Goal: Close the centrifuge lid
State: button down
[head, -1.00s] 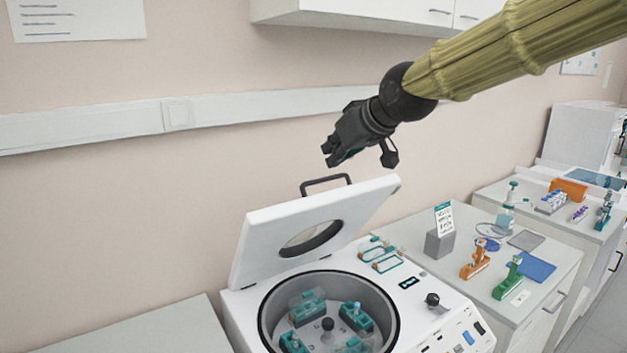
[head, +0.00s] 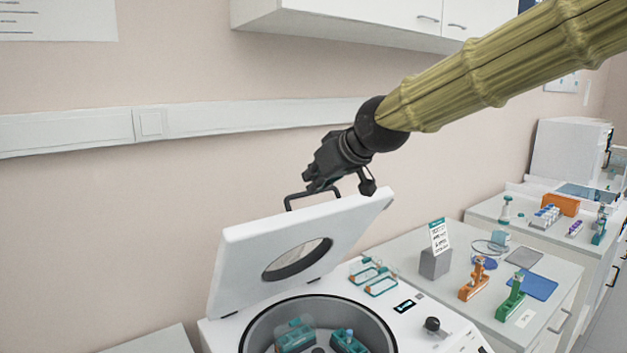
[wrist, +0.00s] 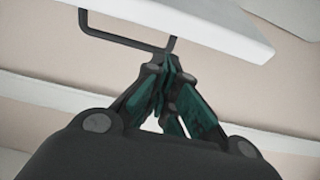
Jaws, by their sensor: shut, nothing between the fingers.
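The white centrifuge (head: 218,335) stands at the bottom middle of the head view. Its lid (head: 240,262) is raised and tilted back, with a round window (head: 297,260) and a dark handle (head: 288,199) on its upper edge. The open bowl (head: 380,335) shows teal buckets inside. My gripper (head: 312,186) is shut and empty, at the lid's upper edge by the handle. In the wrist view the closed fingertips (wrist: 168,62) sit close to the handle (wrist: 130,43) and below the lid's edge (wrist: 225,25). I cannot tell whether they touch.
On the bench to the right are a sign holder (head: 435,262), an orange pipette (head: 476,280), a green pipette (head: 512,298) and a blue mat (head: 533,284). A wall cabinet (head: 340,22) hangs above.

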aim_at(293, 198)
jog(key=p+x, duration=0.2)
jog(key=x, duration=0.6)
jog(key=shift+f+p, duration=0.1)
jog(key=shift+p, duration=0.3)
